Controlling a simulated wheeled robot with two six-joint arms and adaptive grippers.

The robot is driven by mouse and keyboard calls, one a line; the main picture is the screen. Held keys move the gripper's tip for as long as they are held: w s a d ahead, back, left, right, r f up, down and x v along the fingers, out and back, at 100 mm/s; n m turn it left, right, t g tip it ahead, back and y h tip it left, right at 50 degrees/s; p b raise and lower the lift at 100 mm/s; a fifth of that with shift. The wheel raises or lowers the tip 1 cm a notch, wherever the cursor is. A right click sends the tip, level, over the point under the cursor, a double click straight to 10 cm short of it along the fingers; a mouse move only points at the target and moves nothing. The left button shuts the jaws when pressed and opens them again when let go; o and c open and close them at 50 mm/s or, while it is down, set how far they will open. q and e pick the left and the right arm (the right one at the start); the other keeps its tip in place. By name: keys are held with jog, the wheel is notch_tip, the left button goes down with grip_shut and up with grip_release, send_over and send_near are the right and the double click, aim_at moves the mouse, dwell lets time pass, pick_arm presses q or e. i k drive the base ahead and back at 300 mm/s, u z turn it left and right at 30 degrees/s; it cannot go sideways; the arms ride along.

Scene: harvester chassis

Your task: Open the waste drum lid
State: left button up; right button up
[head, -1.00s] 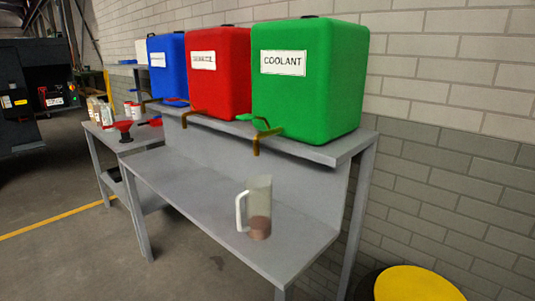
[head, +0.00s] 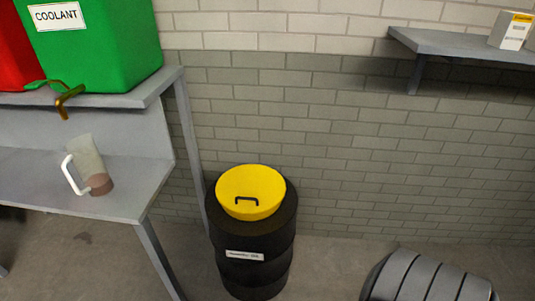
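The waste drum (head: 252,270) is a black ribbed drum with a white label on its front. It stands on the floor by the brick wall, right of the bench. Its yellow lid (head: 265,183) covers the top and looks closed. A dark handle (head: 246,200) is on the near part of the lid. Neither of my grippers is in view.
A grey bench (head: 130,206) left of the drum holds a jug (head: 90,160) with brown contents. A green coolant tank (head: 105,55) sits above. A wall shelf (head: 440,42) holds a white box (head: 510,30). A dark ribbed object (head: 420,280) is at lower right.

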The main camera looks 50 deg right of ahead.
aim_at(249, 189)
jog(key=u, duration=0.1)
jog(key=k, duration=0.55)
jog(key=z, duration=1)
jog(key=i, duration=1)
jog(key=z, duration=0.7)
